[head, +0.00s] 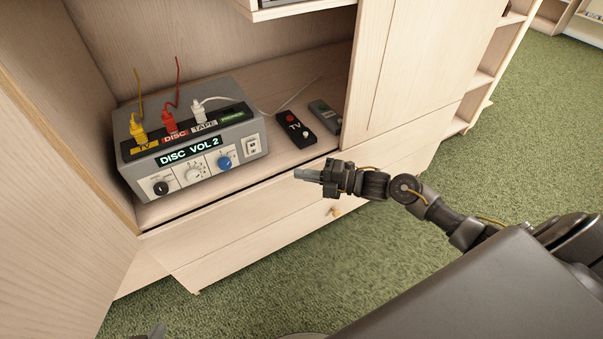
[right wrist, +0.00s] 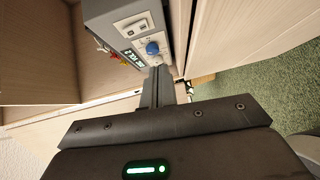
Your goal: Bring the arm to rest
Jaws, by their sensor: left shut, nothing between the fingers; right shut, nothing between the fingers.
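My right arm comes in from the right in the head view, and its gripper (head: 308,175) is shut and empty. It is in front of the cabinet shelf's edge, apart from the grey box. In the right wrist view the shut fingers (right wrist: 160,75) point toward the grey box (right wrist: 105,15) with its blue knob. Only the tip of my left gripper (head: 156,331) shows at the bottom edge of the head view, shut and low over the floor; the rest is out of frame.
A grey box (head: 240,148) reading "DISC VOL 2", with yellow, red and white plugs, stands on the cabinet shelf. A black remote (head: 295,130) and a grey device (head: 325,117) lie beside it. An open door (head: 50,200) stands left; green carpet (head: 250,290) is clear.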

